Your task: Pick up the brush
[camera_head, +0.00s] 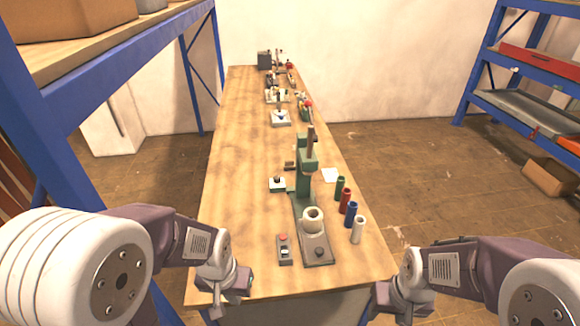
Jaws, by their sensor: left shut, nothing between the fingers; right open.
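I cannot make out a brush for certain; the small items at the far part of the wooden workbench (235,190) are too small to tell apart. My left gripper (222,308) is at the near left corner of the workbench, shut and empty. My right gripper (388,312) is at the near right corner, open and empty. Both are well apart from the things on the bench.
A green press (306,180) stands mid-bench, with a white ring (313,216) on its base and a button box (284,249) beside it. Green, red (345,200), blue and white (358,229) cylinders line the right edge. Blue shelving (70,110) flanks the left. The bench's left side is clear.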

